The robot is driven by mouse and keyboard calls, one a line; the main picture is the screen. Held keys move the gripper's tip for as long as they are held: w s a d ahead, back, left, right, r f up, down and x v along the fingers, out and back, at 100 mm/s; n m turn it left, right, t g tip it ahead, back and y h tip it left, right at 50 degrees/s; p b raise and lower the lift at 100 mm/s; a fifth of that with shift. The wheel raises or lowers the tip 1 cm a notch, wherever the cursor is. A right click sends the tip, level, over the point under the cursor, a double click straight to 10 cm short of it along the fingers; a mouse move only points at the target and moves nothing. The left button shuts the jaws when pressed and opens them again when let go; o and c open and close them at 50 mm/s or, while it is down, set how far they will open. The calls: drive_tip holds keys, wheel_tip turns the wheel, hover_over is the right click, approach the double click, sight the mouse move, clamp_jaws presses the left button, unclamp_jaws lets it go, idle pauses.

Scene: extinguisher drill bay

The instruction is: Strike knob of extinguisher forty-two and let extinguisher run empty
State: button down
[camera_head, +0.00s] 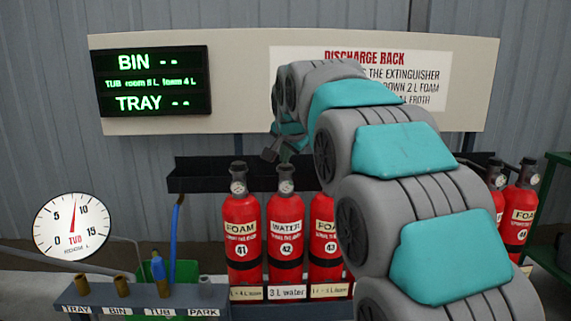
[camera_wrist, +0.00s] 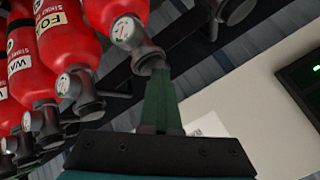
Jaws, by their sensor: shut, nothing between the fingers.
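Extinguisher forty-two (camera_head: 285,262) is red, labelled WATER, and stands upright in the rack between forty-one (camera_head: 243,265) and forty-three (camera_head: 322,270). A tag under it reads 3 L water. Its gauge and valve head (camera_head: 286,182) are at its top. My gripper (camera_head: 287,154) is shut and empty, pointing down just above that head. In the wrist view my shut green fingers (camera_wrist: 157,78) reach the grey head (camera_wrist: 148,58) of the nearest extinguisher; they overlap its top, and I cannot tell if they touch.
A dial (camera_head: 72,226) marked TUB points between 5 and 10. A display (camera_head: 152,82) reads BIN --, TUB room 8 L foam 4 L, TRAY --. A blue hose (camera_head: 174,245) stands at the TUB slot of the front holder (camera_head: 140,296). My arm hides extinguishers to the right.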

sight(285, 167)
idle(0.3)
drive_tip(key=shift+r, duration=0.5)
drive_tip(key=shift+p, duration=0.3)
drive_tip(key=shift+r+p, duration=1.65)
drive_tip(key=shift+r, duration=1.35)
drive_tip(key=shift+f, duration=0.1)
